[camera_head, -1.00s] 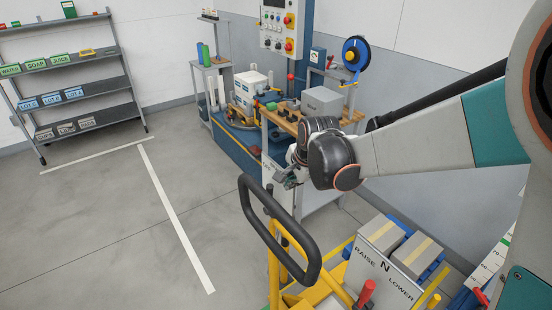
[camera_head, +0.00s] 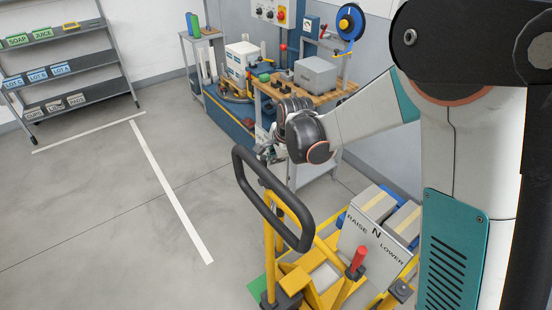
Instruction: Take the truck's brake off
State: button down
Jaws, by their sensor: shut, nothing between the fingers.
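The yellow pallet truck (camera_head: 287,287) stands at the bottom centre of the head view. Its black loop handle (camera_head: 290,208) rises on a yellow column. A lever with a red grip (camera_head: 357,258) stands in front of a white plate (camera_head: 374,243) marked RAISE, N and LOWER. I cannot tell which part is the brake. My gripper (camera_head: 266,152) is just above and behind the top of the loop handle in the picture. Its fingers are small and partly hidden by the wrist. It is shut and holds nothing. I cannot tell whether it touches the handle.
Boxes (camera_head: 372,206) sit on the truck behind the plate. A wooden-topped workbench (camera_head: 318,98) with a grey box (camera_head: 316,74) stands behind my gripper. A shelf rack (camera_head: 66,67) is at the far left. The floor (camera_head: 95,215) left of the truck is clear, with white lines.

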aim_at(263, 156)
jog(key=b+x, duration=0.1)
jog(key=x, duration=0.6)
jog(key=shift+r, duration=0.15)
jog(key=shift+w+a+r+g+h+p, duration=0.25)
jog(key=shift+w+a+g+h, duration=0.15)
jog(key=shift+w+g, duration=0.15)
jog(key=shift+w+a+r+g+h+p, duration=0.1)
jog(key=shift+w+a+r+g+h, duration=0.1)
jog(key=shift+w+a+g+h, duration=0.3)
jog(key=shift+w+a+g, duration=0.4)
jog(key=shift+w+g, duration=0.25)
jog(key=shift+w, duration=0.2)
jog(key=shift+w+a+f, duration=0.1)
jog(key=shift+w+a, duration=0.45)
jog(key=shift+w, duration=0.25)
jog(key=shift+w+a, duration=0.5)
jog(key=shift+w, duration=0.35)
jog(key=shift+a, duration=0.1)
jog(key=shift+w, duration=0.1)
